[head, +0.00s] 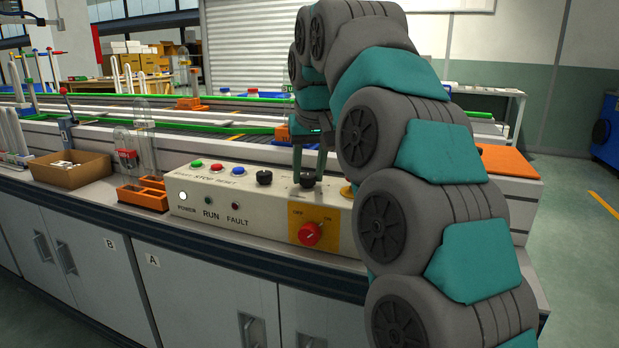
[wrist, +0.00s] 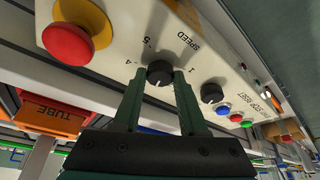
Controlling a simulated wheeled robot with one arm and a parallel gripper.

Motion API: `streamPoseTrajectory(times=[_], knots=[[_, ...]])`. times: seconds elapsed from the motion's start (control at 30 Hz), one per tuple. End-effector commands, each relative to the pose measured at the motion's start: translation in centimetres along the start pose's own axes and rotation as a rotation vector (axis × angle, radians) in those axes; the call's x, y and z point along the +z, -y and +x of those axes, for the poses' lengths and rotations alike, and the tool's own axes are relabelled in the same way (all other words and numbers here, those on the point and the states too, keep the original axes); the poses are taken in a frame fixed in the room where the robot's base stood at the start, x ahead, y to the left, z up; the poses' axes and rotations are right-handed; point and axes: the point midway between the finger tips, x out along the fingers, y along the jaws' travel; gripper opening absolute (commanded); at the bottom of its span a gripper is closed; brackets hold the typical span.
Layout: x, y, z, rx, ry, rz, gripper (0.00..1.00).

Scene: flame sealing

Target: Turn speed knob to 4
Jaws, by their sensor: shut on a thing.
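The speed knob (head: 307,182) is a black round knob on top of the cream control box (head: 250,208). My gripper (head: 308,172) reaches straight down onto it. In the wrist view the dark knob (wrist: 160,73) sits between the two fingertips of my gripper (wrist: 160,80), one on each side. My gripper is shut on it. Printed marks around the knob include 4, 5 and 1, with the word SPEED beside it. A small pale line shows on the knob, but I cannot tell exactly which mark it points to.
A second black knob (head: 264,177) and blue, red and green buttons (head: 217,167) sit to the left on the box. A red rotary switch (head: 310,234) is on the front. A red mushroom button (wrist: 68,45) on yellow stands close to my gripper.

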Motion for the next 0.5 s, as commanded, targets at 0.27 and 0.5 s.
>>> streamPoseTrajectory(times=[0.27,0.5], knots=[[-0.11,0.13,0.08,0.103,0.0,0.241,0.0],[-0.26,0.35,-0.28,0.189,-0.002,0.45,0.0]])
